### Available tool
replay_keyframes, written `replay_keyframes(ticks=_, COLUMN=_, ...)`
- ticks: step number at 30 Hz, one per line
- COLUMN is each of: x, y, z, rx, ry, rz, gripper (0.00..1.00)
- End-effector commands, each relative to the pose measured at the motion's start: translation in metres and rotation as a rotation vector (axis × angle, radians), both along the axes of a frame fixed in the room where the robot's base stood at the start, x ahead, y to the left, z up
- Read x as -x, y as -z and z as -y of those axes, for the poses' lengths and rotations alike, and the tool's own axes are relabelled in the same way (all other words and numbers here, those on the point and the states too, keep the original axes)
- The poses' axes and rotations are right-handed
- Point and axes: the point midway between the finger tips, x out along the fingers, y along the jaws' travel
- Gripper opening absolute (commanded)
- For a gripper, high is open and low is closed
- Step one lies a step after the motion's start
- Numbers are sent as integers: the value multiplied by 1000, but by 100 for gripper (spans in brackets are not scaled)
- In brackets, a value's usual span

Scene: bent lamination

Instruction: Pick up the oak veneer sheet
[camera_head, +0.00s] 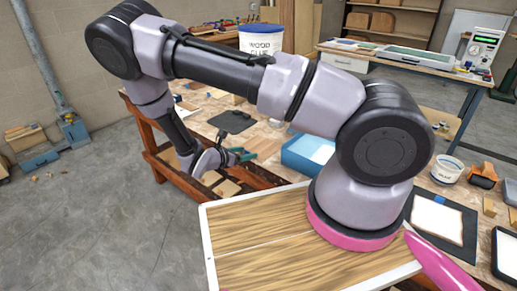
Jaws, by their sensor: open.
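My gripper (233,155) is small in the picture at the left front edge of the long wooden workbench (196,124). It is open, and I see nothing held in it. Its fingers are hard to make out beside some green and dark parts. I cannot single out the oak veneer sheet with certainty. Thin tan pieces (228,187) show just below the gripper, at the bench's front side, and one of them may be it. My arm hides much of the bench's middle.
A black plate (232,122) lies behind the gripper. A blue tray (307,153) stands to its right, and a wood glue bucket (261,40) stands farther back. A white sheet on a black mat (437,220) lies at right. Open concrete floor (100,210) is at left.

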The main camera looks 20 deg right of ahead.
Motion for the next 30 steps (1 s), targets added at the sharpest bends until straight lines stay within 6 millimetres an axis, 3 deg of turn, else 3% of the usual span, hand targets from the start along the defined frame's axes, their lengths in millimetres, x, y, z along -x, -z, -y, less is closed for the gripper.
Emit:
replay_keyframes(ticks=4, x=0, y=0, z=0, rx=0, ry=-1, rz=0, gripper=70)
replay_keyframes(ticks=5, x=0, y=0, z=0, rx=0, ry=-1, rz=0, gripper=66)
replay_keyframes(ticks=10, x=0, y=0, z=0, rx=0, ry=0, rz=0, gripper=1)
replay_keyframes(ticks=22, x=0, y=-5, z=-1, rx=-1, ry=-1, rz=1, gripper=0)
replay_keyframes(ticks=30, x=0, y=-43, z=-1, rx=-3, ry=1, rz=3, gripper=0)
